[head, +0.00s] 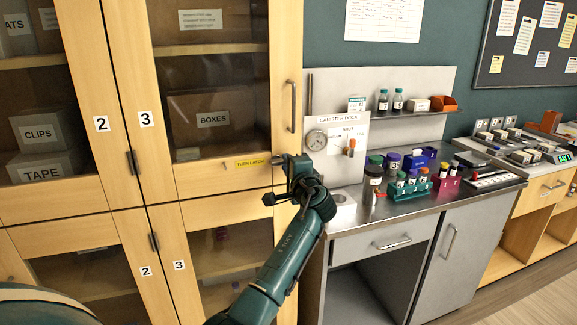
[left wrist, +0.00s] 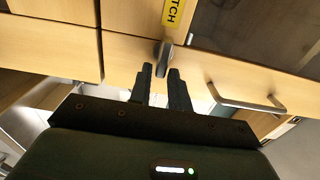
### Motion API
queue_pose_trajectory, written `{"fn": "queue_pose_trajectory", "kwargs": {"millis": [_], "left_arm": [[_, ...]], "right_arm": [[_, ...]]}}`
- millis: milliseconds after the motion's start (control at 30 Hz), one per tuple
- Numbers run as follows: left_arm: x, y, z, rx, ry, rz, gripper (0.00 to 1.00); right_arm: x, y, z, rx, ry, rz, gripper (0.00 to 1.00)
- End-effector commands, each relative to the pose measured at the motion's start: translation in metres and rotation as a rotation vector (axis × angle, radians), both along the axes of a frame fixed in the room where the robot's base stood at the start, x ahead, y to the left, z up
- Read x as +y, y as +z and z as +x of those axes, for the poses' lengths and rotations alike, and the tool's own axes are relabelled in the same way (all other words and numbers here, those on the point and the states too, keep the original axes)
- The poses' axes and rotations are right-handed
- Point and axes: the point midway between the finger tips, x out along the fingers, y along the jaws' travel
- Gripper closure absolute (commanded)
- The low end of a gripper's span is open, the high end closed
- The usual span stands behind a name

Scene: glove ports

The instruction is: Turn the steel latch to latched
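The steel latch (head: 279,160) is a small grey lever on the wooden frame of cabinet door 3, at the right end of a yellow "TURN LATCH" label (head: 250,163). In the left wrist view the latch (left wrist: 164,57) shows as a short rounded bar beside the label (left wrist: 173,15). My left gripper (head: 288,162) is at the latch, covering part of it in the head view. In the left wrist view its two dark fingers (left wrist: 160,72) are a little apart, with the bar's near end between the tips. I cannot tell whether they touch it. My right gripper is out of view.
A door handle (head: 292,106) is just above the gripper, and it also shows in the left wrist view (left wrist: 245,104). A steel counter (head: 400,208) at the right holds bottles, racks and a white block (head: 343,208). Cabinet 2 (head: 60,190) stands left.

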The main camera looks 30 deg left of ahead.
Motion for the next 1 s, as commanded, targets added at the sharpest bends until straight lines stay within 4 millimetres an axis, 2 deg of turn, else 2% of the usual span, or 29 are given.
{"fn": "queue_pose_trajectory", "kwargs": {"millis": [167,467,633,1000], "left_arm": [[0.0,0.0,0.0,-0.002,0.0,-0.001,0.67],[-0.004,-0.001,-0.002,-0.002,-0.001,-0.003,0.67],[-0.021,-0.003,-0.017,-0.002,-0.003,-0.003,0.67],[-0.082,-0.003,-0.069,-0.002,-0.003,-0.006,0.67]], "right_arm": [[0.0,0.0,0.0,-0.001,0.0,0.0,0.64],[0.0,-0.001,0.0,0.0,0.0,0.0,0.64],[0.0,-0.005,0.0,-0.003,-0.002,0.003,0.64],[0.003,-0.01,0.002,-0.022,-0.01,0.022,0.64]]}}
